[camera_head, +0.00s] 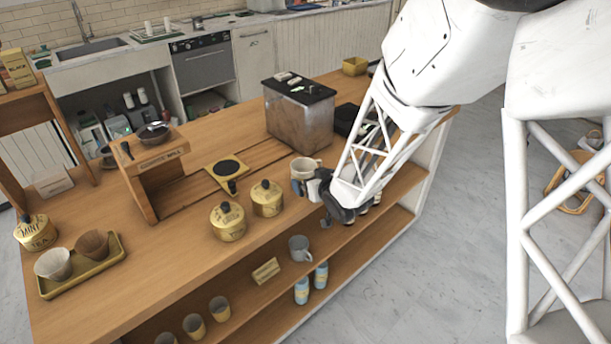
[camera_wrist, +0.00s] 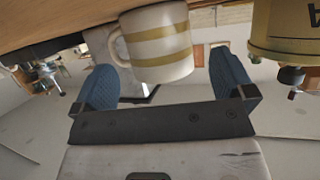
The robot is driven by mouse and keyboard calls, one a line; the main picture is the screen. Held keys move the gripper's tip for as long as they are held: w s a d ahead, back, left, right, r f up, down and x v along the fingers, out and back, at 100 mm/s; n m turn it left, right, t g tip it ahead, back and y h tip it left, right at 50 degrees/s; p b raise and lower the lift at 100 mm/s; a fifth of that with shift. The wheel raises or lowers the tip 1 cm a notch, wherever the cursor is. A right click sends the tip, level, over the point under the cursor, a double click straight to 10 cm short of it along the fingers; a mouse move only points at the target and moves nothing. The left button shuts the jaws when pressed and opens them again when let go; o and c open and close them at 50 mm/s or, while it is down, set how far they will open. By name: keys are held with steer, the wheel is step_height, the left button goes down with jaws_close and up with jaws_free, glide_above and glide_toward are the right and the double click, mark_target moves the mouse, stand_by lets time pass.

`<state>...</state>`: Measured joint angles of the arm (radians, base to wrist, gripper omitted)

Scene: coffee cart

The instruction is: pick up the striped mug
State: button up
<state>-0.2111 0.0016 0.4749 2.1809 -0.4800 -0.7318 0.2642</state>
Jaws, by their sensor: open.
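The striped mug (camera_wrist: 160,45), white with tan bands, shows upside down in the wrist view, with its handle on the left of the picture. In the head view the mug (camera_head: 306,167) stands on the wooden counter near its edge, partly hidden by my gripper. My gripper (camera_wrist: 166,88) is open, with one blue padded finger on each side of the mug's lower picture area. I cannot tell whether either finger touches the mug. In the head view my gripper (camera_head: 312,188) is at the counter edge, right beside the mug.
A yellow canister (camera_head: 267,198) stands left of the mug, with another canister (camera_head: 228,221) beyond it. A metal box (camera_head: 299,115) stands behind. A grey mug (camera_head: 300,248) and blue cans (camera_head: 311,282) are on shelves below. The counter's front edge runs under my gripper.

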mark_target(298, 163)
steer(key=shift+w, duration=0.1)
steer(key=shift+x, duration=2.5)
steer(key=c, duration=0.9)
steer(key=shift+r, duration=0.15)
steer(key=shift+r, duration=1.65)
steer(key=s+d, duration=0.2)
steer(key=s, duration=0.5)
steer(key=s+d+r, duration=0.1)
steer(key=s+d, duration=0.1)
steer(key=s, duration=0.6)
steer(key=shift+d+r, duration=0.2)
steer(key=shift+d, duration=0.2)
steer(key=shift+s, duration=0.1)
